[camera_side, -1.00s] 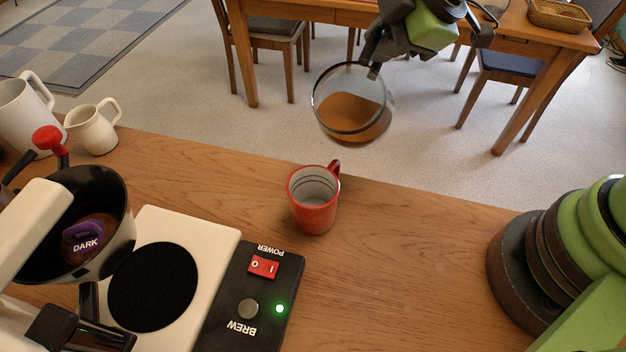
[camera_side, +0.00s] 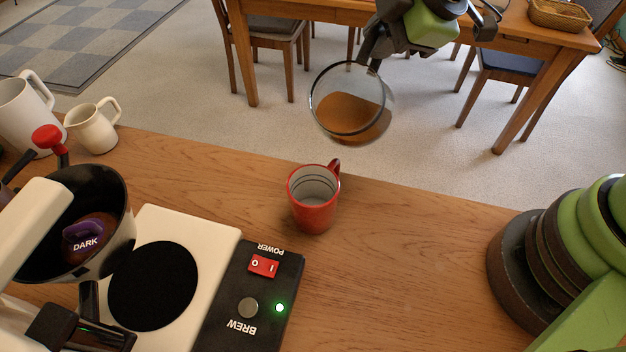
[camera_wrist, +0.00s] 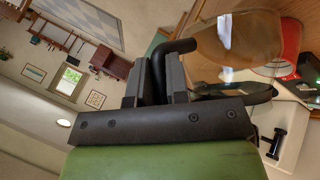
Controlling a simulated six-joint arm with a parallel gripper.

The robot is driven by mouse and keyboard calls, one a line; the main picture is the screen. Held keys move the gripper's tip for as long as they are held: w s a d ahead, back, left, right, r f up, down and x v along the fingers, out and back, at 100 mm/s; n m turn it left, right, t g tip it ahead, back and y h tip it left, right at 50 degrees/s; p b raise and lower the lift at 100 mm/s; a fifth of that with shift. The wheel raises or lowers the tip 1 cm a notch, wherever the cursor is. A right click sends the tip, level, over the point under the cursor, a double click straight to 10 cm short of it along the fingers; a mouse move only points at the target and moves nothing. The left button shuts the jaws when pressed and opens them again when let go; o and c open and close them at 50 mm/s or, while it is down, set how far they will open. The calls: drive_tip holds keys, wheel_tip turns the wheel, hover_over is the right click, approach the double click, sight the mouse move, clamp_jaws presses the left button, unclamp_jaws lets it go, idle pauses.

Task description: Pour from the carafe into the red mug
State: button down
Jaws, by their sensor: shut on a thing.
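The glass carafe (camera_side: 352,108) holds brown coffee and hangs tilted in the air, above and a little right of the red mug. My gripper (camera_side: 374,48) is shut on the carafe's dark handle in the side view. In the wrist view, my gripper's fingers (camera_wrist: 163,80) close around the handle, and the carafe's glass (camera_wrist: 235,38) shows beyond them. The red mug (camera_side: 313,215) stands upright on the wooden counter, its handle toward the back. Its pale inside shows ring lines and no coffee that I can see. No stream of coffee shows.
The coffee maker (camera_side: 225,270) with a bare black hot plate and lit green light stands at the front left. A white mug (camera_side: 22,112) and a cream pitcher (camera_side: 92,130) stand at the back left. The counter (camera_side: 410,250) right of the red mug is clear.

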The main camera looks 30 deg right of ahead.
drive_tip(key=shift+w+d+f, duration=0.2)
drive_tip(key=shift+d+f, duration=0.1)
drive_tip(key=shift+d, duration=0.05)
drive_tip(key=w+d+f+m+g+y, duration=0.1)
drive_tip(key=w+d+f+g+y, duration=0.15)
drive_tip(key=f, duration=0.35)
drive_tip(key=w+d+f+m+g+y, duration=0.1)
drive_tip(key=d+f+y, duration=0.2)
drive_tip(key=f, duration=0.4)
drive_tip(key=shift+w+a+r+n+g+y, duration=0.15)
drive_tip(key=shift+w+a+n+g, duration=0.2)
drive_tip(key=shift+w+a, duration=0.35)
drive_tip(key=shift+w+a+n+g+y, duration=0.2)
drive_tip(key=shift+w+a+n, duration=0.35)
drive_tip(key=shift+w, duration=0.25)
drive_tip(key=shift+w+a+r+n+g+y, duration=0.1)
drive_tip(key=shift+w+a+n+g, duration=0.2)
drive_tip(key=shift+w+a, duration=0.45)
